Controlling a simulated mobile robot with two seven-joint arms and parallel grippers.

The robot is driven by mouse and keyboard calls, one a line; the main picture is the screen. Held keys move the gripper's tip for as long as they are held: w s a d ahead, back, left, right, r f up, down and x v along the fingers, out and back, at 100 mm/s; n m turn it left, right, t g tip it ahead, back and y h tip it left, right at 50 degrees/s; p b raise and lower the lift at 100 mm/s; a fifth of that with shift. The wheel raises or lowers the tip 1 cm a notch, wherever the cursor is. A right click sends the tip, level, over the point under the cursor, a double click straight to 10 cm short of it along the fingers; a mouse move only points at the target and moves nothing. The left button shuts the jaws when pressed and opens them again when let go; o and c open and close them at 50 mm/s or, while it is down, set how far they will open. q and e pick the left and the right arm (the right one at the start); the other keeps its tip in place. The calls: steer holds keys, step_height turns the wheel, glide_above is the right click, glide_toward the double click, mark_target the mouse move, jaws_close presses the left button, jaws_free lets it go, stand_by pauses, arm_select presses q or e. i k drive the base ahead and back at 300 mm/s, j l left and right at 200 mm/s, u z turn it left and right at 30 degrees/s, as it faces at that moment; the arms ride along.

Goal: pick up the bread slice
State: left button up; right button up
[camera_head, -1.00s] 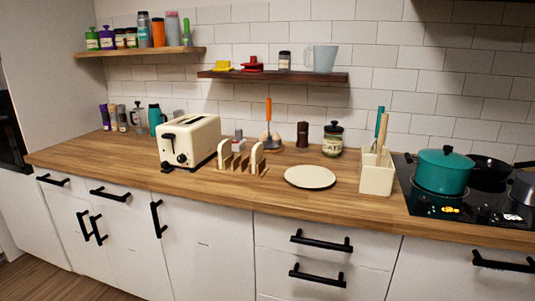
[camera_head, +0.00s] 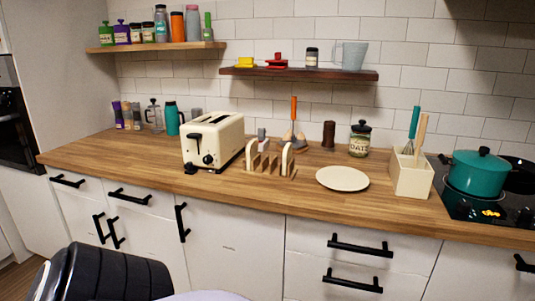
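A wooden rack (camera_head: 268,165) stands on the counter just right of the cream toaster (camera_head: 216,140). Pale arched shapes stand at its two ends; I cannot tell whether either is a bread slice or part of the rack. No bread slice shows clearly elsewhere. I cannot see into the toaster slots well enough to tell whether they hold anything. A round cream plate (camera_head: 342,179) lies right of the rack and looks empty. Dark and pale parts of my own body show at the bottom left, in front of the cabinets. Neither gripper's fingers are in view.
A cream utensil holder (camera_head: 411,174) stands right of the plate, beside the hob with a teal pot (camera_head: 479,172). An oat jar (camera_head: 360,140) and a dark brown mill (camera_head: 329,135) stand behind. The wooden counter (camera_head: 235,190) is clear along its front edge.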

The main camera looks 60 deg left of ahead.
mark_target(252, 147)
steer(key=k+j+z, duration=0.2)
steer(key=j, duration=0.15)
steer(key=k+j+z, duration=0.3)
steer(key=k+j, duration=0.4)
steer(key=j, duration=0.2)
steer(key=k+j+z, duration=0.1)
steer(key=k+j, duration=0.45)
steer(key=j, duration=0.1)
